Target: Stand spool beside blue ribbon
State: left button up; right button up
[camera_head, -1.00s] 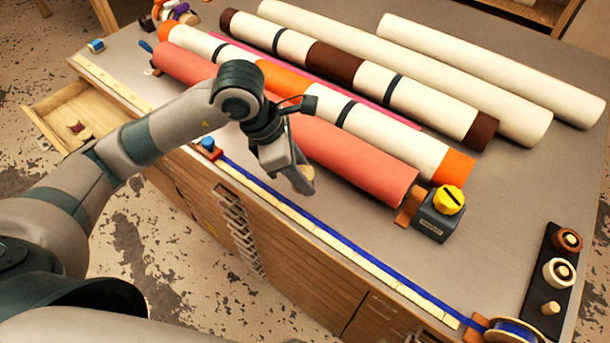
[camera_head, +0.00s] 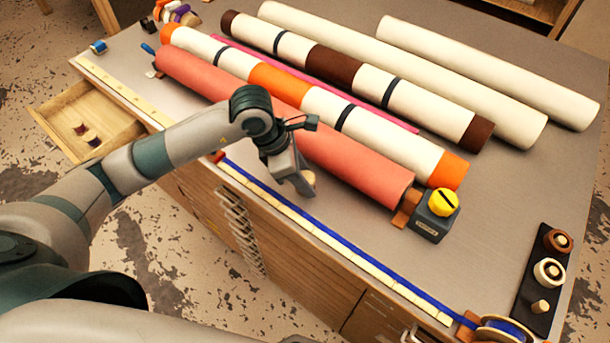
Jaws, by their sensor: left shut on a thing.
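My left gripper (camera_head: 303,186) is shut on a small light wooden spool (camera_head: 309,178), partly hidden by the fingers. It holds the spool near the front edge of the table, between the coral roll and the blue ribbon. Whether the spool touches the table I cannot tell. The blue ribbon (camera_head: 365,258) lies as a long strip along the front edge, beside a pale yellow measuring strip. It runs to a blue ribbon reel (camera_head: 505,328) at the lower right. My right gripper is not in view.
A coral roll (camera_head: 350,165) lies behind the gripper, with several long rolls beyond. A grey block with a yellow knob (camera_head: 443,202) stands at its right end. A dark peg tray (camera_head: 533,290) lies at right. An open drawer (camera_head: 70,105) holds small spools. Bare tabletop (camera_head: 490,205) shows at right.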

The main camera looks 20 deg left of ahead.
pick_arm(q)
jog(key=shift+f, duration=0.4)
jog(key=shift+f, duration=0.15)
jog(key=o, duration=1)
jog(key=shift+o, duration=0.2)
jog(key=shift+r, duration=0.25)
